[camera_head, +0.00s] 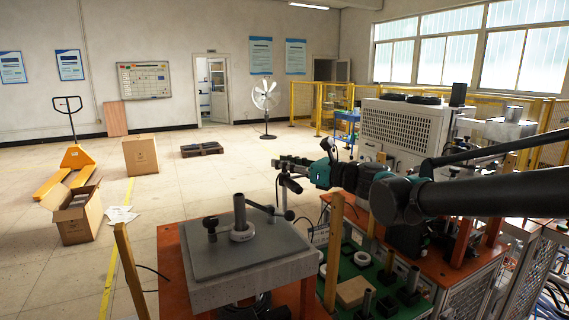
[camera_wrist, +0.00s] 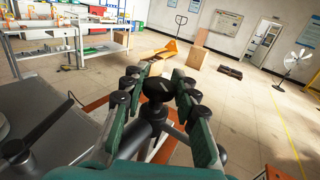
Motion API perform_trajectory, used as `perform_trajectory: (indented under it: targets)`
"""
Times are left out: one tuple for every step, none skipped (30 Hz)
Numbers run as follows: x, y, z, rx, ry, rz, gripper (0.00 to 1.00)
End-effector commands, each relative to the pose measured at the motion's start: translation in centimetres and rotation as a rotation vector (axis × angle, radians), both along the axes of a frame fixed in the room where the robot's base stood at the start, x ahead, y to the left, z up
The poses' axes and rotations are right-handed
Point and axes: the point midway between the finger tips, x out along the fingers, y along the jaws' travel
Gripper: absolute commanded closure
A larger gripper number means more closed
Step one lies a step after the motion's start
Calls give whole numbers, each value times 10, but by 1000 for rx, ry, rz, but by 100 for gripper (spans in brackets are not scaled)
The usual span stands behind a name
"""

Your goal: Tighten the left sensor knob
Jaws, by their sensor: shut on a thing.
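A round black sensor knob (camera_wrist: 158,88) sits between the two green fingers of my gripper (camera_wrist: 160,76) in the wrist view. The fingers, with black round pads, are shut on its sides. Below it is a dark cylindrical post (camera_wrist: 155,112). In the head view my gripper (camera_head: 284,162) reaches leftward, just beyond the right side of the grey plate (camera_head: 245,262). A dark sensor part (camera_head: 291,184) shows under the fingers; the held knob itself is hard to make out there. I cannot tell from these frames whether the knob is fully tight.
A metal tube (camera_head: 240,213) stands in a pale ring on the plate, with a black knob (camera_head: 210,224) to its left and a dark lever (camera_head: 270,210) to its right. Wooden posts (camera_head: 334,250) rise beside the plate. The floor behind is mostly open.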

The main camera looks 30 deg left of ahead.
Motion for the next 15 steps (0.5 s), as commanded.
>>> perform_trajectory:
  targets:
    - [0,0,0,1,1,-7,100]
    - [0,0,0,1,1,-11,100]
    - [0,0,0,1,1,-14,100]
    - [0,0,0,1,1,-14,100]
    - [0,0,0,1,1,-15,100]
    - [0,0,0,1,1,-14,100]
    - [0,0,0,1,1,-14,100]
    - [0,0,0,1,1,-14,100]
    - [0,0,0,1,1,-14,100]
    - [0,0,0,1,1,-14,100]
    - [0,0,0,1,1,-14,70]
    - [0,0,0,1,1,-14,65]
    - [0,0,0,1,1,-14,62]
    - [0,0,0,1,1,-13,58]
    - [0,0,0,0,1,-13,53]
